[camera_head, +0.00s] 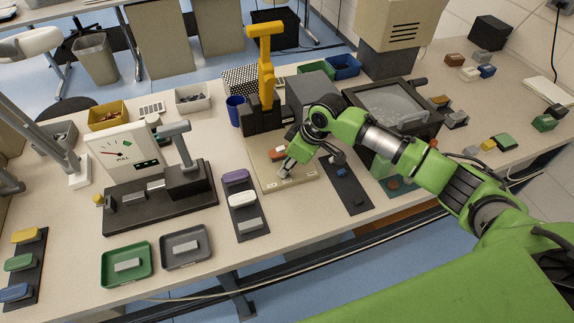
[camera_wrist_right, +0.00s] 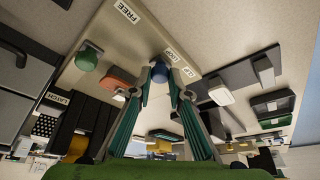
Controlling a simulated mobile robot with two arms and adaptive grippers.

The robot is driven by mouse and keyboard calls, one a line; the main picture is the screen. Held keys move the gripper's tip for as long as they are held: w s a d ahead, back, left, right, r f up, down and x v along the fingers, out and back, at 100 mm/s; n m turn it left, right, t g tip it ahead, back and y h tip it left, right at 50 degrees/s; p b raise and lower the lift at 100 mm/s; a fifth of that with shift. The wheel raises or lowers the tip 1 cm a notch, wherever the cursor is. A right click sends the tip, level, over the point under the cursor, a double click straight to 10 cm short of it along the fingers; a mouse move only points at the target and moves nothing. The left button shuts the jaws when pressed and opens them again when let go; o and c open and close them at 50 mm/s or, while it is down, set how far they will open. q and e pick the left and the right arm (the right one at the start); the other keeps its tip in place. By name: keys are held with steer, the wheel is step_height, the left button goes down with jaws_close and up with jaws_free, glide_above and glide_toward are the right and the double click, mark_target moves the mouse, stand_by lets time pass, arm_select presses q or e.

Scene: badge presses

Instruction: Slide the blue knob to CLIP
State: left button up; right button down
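The blue knob (camera_wrist_right: 181,70) shows in the right wrist view at the edge of the beige base plate, beside the CLIP label (camera_wrist_right: 189,72). A LOCK-like label (camera_wrist_right: 171,54) and a FREE label (camera_wrist_right: 127,11) lie along the same edge. My right gripper (camera_wrist_right: 160,78) points at this edge; its fingertips are a little apart, close to the knob. A small grey-blue rounded part shows between the tips; I cannot tell whether they grip it. In the head view my right gripper (camera_head: 286,171) is low over the front of the press base (camera_head: 262,180) and hides the knob. My left gripper is out of view.
The yellow-handled press (camera_head: 265,75) stands behind the gripper. A red bar (camera_head: 278,152) lies on its base, and a green knob (camera_wrist_right: 87,58) is near it. A dark mat with small parts (camera_head: 346,190) lies to the right, another mat (camera_head: 245,207) to the left.

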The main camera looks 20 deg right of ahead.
mark_target(264, 178)
steer(key=a+p, duration=0.1)
steer(key=a, duration=0.3)
steer(key=shift+s+a+r+p, duration=0.1)
steer(key=shift+a+r+p, duration=0.1)
steer(key=shift+p, duration=0.1)
steer(key=shift+a+f, duration=0.15)
steer(key=shift+a, duration=0.25)
steer(key=c, duration=2)
jaws_free()
steer(key=shift+o, duration=0.5)
steer(key=shift+a, duration=0.1)
steer(key=shift+d, duration=0.2)
steer(key=v, duration=1.1)
steer(key=shift+r, duration=0.45)
